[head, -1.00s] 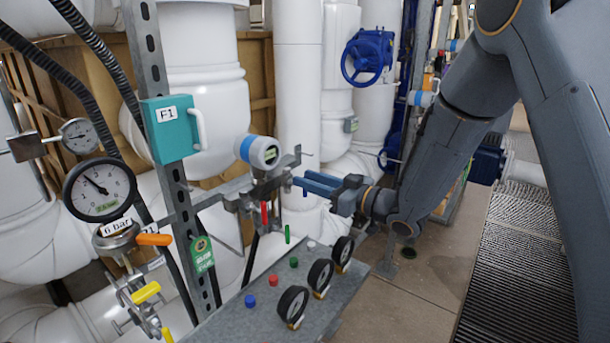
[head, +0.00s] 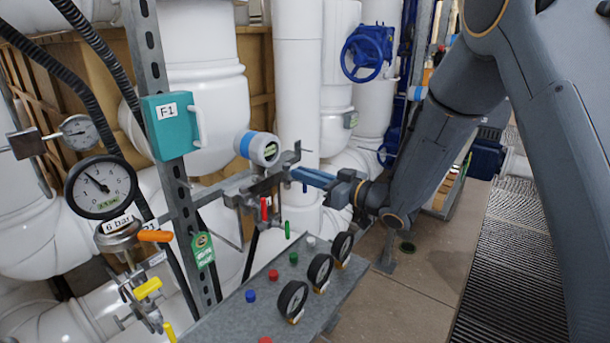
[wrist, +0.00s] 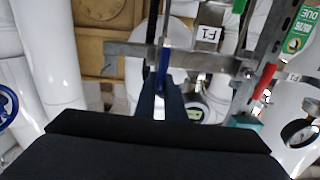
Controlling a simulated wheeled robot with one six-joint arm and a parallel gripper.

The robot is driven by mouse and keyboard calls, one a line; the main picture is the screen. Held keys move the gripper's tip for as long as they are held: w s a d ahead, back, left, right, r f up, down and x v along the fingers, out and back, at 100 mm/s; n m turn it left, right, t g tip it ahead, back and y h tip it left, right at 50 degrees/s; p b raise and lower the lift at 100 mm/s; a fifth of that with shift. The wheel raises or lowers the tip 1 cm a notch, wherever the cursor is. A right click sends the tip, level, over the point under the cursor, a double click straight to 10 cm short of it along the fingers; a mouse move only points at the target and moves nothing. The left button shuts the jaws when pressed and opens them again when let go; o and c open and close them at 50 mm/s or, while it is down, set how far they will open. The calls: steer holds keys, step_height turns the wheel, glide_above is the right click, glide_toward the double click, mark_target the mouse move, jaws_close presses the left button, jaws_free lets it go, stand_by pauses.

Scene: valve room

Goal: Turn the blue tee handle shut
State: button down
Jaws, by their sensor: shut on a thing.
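The blue tee handle (wrist: 164,57) shows in the wrist view as a narrow blue bar between the tips of my gripper (wrist: 161,92). The jaws are shut on it. In the head view my gripper (head: 307,177) reaches in from the right to the end of the grey metal bracket. Only a small blue bit of the handle (head: 304,187) shows there, just below the fingertips. The fingers hide most of it, so its exact angle cannot be told.
A red lever (head: 264,208) and a green lever (head: 287,230) hang left of the handle. A round meter with a blue band (head: 262,148) sits above. A grey panel (head: 240,310) with buttons and gauges is below. A teal box (head: 170,127) stands left.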

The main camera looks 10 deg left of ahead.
steer(key=shift+w+d+f+m+p, duration=0.15)
steer(key=shift+w+f+m+p, duration=0.35)
steer(key=shift+m, duration=2.45)
steer(key=shift+w+d+f+m+p, duration=0.3)
steer(key=shift+m+p, duration=0.25)
steer(key=shift+m, duration=2.35)
steer(key=shift+w+d+f+m+p, duration=0.1)
steer(key=shift+w+f+m+p, duration=0.35)
steer(key=shift+m, duration=2.5)
steer(key=shift+s, duration=0.1)
steer(key=c, duration=1.8)
jaws_free()
steer(key=shift+c, duration=0.2)
